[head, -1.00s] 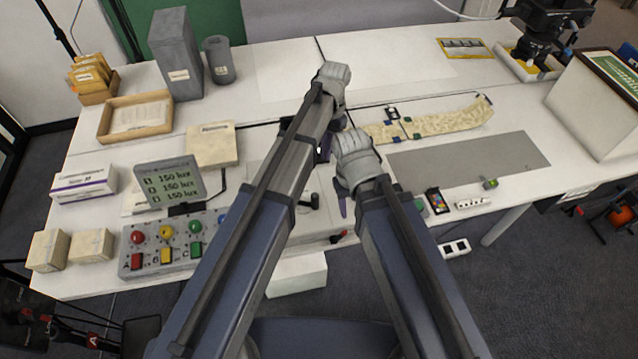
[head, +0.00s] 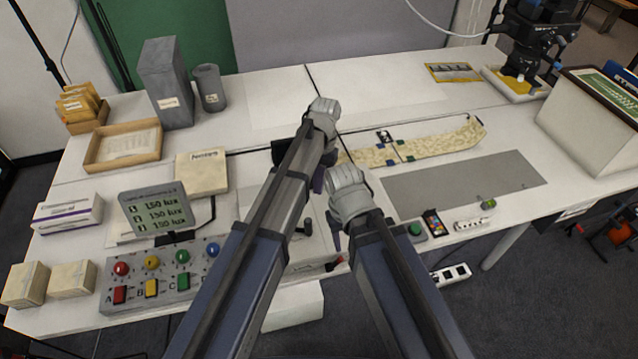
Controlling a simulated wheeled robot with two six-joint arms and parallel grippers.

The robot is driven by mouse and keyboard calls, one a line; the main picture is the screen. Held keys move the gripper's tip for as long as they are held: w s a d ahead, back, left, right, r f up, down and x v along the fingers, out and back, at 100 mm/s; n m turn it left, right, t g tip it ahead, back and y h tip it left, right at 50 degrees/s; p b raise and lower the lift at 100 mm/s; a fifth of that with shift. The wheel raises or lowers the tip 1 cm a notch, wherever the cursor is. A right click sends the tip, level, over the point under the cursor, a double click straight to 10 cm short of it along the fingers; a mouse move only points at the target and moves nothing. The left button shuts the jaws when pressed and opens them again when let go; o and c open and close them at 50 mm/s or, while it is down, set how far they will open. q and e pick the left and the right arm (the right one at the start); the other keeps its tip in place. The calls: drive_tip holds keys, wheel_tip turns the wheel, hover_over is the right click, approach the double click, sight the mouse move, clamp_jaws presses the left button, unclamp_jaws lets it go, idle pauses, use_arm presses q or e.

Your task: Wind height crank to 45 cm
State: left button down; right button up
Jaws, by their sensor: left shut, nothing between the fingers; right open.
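A small dark handle-like part (head: 305,226) stands at the table's front, between my two forearms; I cannot tell surely whether it is the height crank. A small red-and-black part (head: 334,263) shows at the front edge. No height reading in centimetres is legible. My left gripper (head: 319,181) is the higher one, over the middle of the table, shut and empty, largely hidden by its own arm. My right gripper (head: 337,241) points down near the front edge, open, with only a purple finger showing below the wrist. Neither gripper visibly touches the dark part.
A control box (head: 160,288) with coloured buttons and a lux display (head: 157,210) stand at the left. A patterned strip (head: 430,147) and a grey mat (head: 465,183) lie at the right.

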use_arm(q)
drive_tip(key=b+x, duration=0.4)
drive_tip(key=x, duration=0.1)
drive_tip(key=shift+s+f, duration=0.1)
drive_tip(key=shift+f, duration=0.25)
drive_tip(key=s, duration=0.1)
drive_tip(key=s+a, duration=0.1)
drive_tip(key=s, duration=0.1)
drive_tip(key=shift+s+a+r, duration=0.1)
drive_tip(key=shift+s+r, duration=0.15)
drive_tip(key=shift+s, duration=0.1)
drive_tip(key=shift+s+a, duration=0.1)
drive_tip(key=shift+s+a, duration=0.1)
drive_tip(key=shift+s, duration=0.7)
drive_tip(key=shift+w, duration=0.15)
